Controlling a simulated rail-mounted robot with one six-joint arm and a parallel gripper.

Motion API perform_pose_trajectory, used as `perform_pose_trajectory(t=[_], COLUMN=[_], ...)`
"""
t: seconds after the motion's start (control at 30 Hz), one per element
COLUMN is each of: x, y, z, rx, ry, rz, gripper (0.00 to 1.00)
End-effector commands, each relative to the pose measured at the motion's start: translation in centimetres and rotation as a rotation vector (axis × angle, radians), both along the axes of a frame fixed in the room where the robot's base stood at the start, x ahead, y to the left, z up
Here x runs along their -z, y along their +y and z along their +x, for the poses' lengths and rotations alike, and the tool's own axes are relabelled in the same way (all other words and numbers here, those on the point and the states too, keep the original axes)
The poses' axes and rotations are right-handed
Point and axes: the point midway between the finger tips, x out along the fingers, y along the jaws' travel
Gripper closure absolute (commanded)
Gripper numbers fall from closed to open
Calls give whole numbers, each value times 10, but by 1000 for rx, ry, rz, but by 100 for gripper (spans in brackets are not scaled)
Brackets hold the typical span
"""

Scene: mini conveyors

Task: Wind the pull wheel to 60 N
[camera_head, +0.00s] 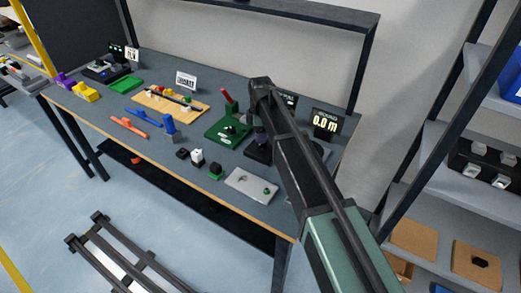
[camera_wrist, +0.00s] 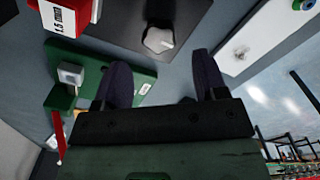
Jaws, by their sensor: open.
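My gripper (camera_wrist: 160,60) is open, its two dark fingers apart with nothing between them in the wrist view. A pale lobed knob (camera_wrist: 158,40) on a dark base (camera_wrist: 190,12) lies beyond the fingertips, apart from them. I cannot tell if this knob is the pull wheel. In the head view a dark display (camera_head: 288,99), its sign partly readable as "PULL", stands behind my arm. My arm hides part of it and I cannot read a force value. My arm also covers much of the bench around the dark base.
A green fixture (camera_head: 228,132) with a red handle (camera_head: 227,98) stands left of my arm; the fixture also shows in the wrist view (camera_wrist: 140,73). A light plate (camera_head: 250,185) with a knob lies at the bench's front edge.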

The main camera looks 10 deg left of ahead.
Motion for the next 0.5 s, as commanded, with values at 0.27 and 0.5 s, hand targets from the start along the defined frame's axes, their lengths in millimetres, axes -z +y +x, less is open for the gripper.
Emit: perform_pose_trajectory(t=[0.27, 0.5], x=[48, 44], y=[0, 0], z=[0, 0], rx=[1, 1], ry=[0, 0], rz=[0, 0], gripper=[34, 38])
